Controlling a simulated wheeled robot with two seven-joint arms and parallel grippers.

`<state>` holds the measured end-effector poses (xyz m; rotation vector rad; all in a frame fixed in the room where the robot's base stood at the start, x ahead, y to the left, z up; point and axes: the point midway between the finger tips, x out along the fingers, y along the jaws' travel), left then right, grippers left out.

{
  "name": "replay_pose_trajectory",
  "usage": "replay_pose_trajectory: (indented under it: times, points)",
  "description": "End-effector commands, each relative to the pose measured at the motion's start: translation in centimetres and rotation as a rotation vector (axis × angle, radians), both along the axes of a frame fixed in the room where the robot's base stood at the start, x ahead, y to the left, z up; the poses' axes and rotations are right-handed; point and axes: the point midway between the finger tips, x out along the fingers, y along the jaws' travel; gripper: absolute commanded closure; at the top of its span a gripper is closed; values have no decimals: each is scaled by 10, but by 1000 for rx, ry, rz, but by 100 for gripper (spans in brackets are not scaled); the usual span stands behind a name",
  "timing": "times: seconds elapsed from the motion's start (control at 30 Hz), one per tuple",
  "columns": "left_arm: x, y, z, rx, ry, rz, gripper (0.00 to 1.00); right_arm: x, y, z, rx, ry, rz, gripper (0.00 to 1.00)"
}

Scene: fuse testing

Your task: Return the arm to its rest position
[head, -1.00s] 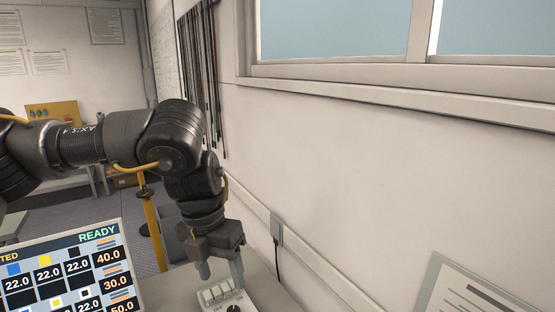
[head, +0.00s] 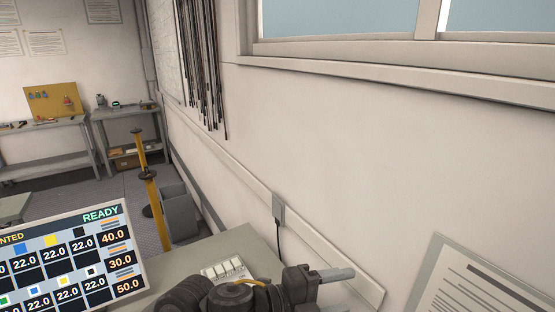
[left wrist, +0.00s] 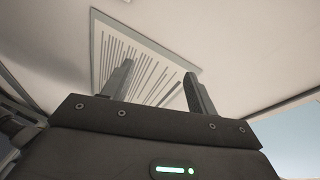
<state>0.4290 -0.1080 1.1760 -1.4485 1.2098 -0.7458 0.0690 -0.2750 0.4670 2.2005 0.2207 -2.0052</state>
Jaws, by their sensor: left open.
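My left gripper (head: 338,291) is low in the head view, right of the white switch box, with its fingers pointing right toward the wall. In the left wrist view its two fingers (left wrist: 158,88) stand apart with nothing between them, so it is open and empty. Beyond them is the framed paper (left wrist: 140,50) on the wall. My left arm's dark links (head: 215,296) cross the bottom edge of the head view. My right gripper is not in view.
A display screen (head: 70,262) reading READY stands at lower left. The white switch box (head: 224,270) sits on the grey table (head: 240,242), partly hidden by my arm. The wall with a socket (head: 279,208) and the framed paper (head: 470,285) bounds the right side.

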Motion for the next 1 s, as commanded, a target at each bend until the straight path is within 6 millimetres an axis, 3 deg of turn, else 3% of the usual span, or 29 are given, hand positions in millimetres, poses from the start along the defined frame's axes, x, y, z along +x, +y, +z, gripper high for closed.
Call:
replay_pose_trajectory:
  times: [0.13,0.2,0.27,0.37,0.5,0.6,0.8,1.0]
  points:
    - [25,48,-30,-164,305,340,42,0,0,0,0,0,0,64]
    - [33,80,-56,-216,456,511,42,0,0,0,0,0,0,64]
    - [34,112,-83,-249,592,661,42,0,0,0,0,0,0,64]
    - [19,169,-137,-279,823,917,42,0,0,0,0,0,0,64]
    - [-26,240,-203,-279,1092,1227,42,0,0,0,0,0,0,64]
    - [-62,276,-235,-263,1227,1390,42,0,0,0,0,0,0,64]
    - [-129,324,-273,-222,1424,1630,42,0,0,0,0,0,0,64]
    - [-190,358,-297,-180,1570,1823,42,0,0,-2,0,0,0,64]
